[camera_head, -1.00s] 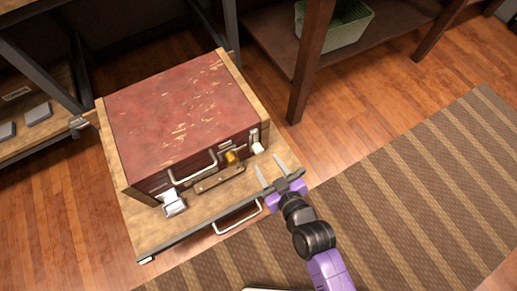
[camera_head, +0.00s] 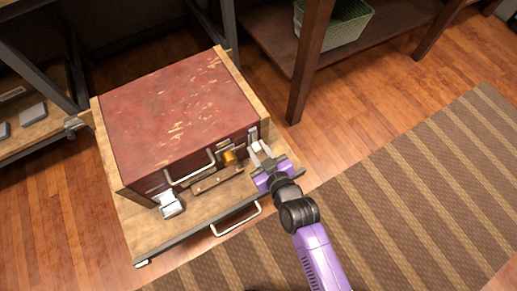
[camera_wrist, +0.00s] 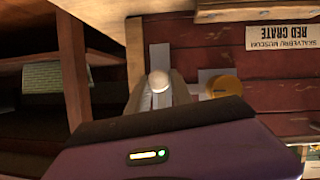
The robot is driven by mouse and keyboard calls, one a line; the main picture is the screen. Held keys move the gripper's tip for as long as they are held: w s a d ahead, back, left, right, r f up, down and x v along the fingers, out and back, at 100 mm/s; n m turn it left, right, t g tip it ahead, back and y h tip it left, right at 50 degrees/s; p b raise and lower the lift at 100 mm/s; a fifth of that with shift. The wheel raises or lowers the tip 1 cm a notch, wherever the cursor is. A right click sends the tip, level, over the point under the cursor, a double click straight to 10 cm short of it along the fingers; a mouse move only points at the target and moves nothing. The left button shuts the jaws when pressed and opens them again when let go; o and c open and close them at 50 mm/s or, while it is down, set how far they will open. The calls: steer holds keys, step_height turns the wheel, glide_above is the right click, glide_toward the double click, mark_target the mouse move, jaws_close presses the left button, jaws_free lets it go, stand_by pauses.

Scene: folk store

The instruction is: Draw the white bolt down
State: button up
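The white bolt (camera_wrist: 158,79) is a pale rounded knob on a grey metal plate on the red crate's front. In the wrist view it sits between my two fingertips, which appear to touch it on both sides. In the head view my gripper (camera_head: 262,148) reaches the front right of the red crate (camera_head: 180,103), and its fingers hide most of the bolt. The grey plate (camera_head: 252,134) shows just above the fingers. The wrist view is upside down to the crate's label.
A round brass knob (camera_wrist: 225,85) sits close beside the bolt. The crate also has a front handle (camera_head: 191,172) and a white latch (camera_head: 170,204) at lower left. It stands on a wooden stand with a pull handle (camera_head: 236,219). A dark shelf post (camera_head: 311,65) rises at right.

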jaws_close()
stand_by(1.1)
